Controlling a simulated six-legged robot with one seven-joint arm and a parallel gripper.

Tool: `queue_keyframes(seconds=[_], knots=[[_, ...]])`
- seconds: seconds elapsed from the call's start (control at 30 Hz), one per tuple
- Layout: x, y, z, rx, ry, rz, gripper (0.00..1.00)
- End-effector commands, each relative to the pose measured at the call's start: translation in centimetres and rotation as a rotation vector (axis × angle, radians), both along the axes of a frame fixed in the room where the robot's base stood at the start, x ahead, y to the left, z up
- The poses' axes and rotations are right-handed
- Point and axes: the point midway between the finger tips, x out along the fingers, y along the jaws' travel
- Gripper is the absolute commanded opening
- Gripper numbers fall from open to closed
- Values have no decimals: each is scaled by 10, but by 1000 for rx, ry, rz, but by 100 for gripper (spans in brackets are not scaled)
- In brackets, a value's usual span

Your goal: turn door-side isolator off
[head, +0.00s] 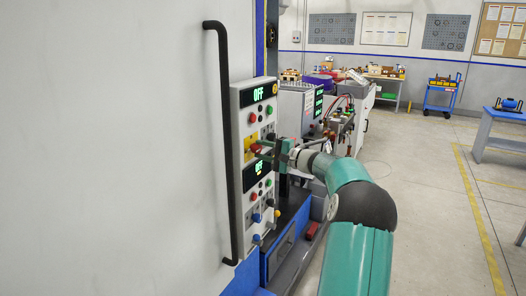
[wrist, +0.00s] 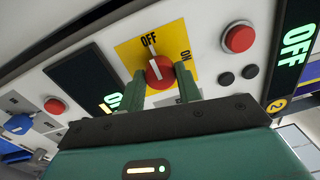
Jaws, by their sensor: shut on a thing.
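The isolator is a red rotary knob (wrist: 160,72) on a yellow plate (wrist: 128,50) marked OFF and ON. The white line on the knob points toward OFF in the wrist view. My gripper (wrist: 167,88) has its two green fingers on either side of the knob, shut on it. In the head view, the yellow plate (head: 247,156) shows on the tall control panel (head: 237,185), with my gripper (head: 262,149) reaching it from the right and hiding part of the knob. An upper display (head: 265,93) reads OFF in green; a lower display (head: 257,168) is partly hidden.
A long black door handle (head: 226,130) runs vertically just left of the panel. A red button (wrist: 238,38) and two black buttons sit close to the plate. A blue selector (wrist: 18,124) is farther left. Open floor (head: 430,200) lies at right.

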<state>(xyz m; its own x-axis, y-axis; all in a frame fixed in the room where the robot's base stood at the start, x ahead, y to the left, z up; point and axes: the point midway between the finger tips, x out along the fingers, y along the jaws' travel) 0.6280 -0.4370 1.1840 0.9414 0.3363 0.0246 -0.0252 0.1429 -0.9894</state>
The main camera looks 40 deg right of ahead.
Motion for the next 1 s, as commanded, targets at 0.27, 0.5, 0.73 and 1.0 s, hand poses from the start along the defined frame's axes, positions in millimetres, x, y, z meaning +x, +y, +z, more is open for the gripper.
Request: queue_keyframes(seconds=[0.27, 0.5, 0.73, 1.0], knots=[[0, -1, -1, -3, 0, -1, 11], [0, -1, -1, -2, 0, -1, 56], [-1, -1, 0, -2, -1, -1, 56], [-28, -11, 0, -3, 0, -4, 56]])
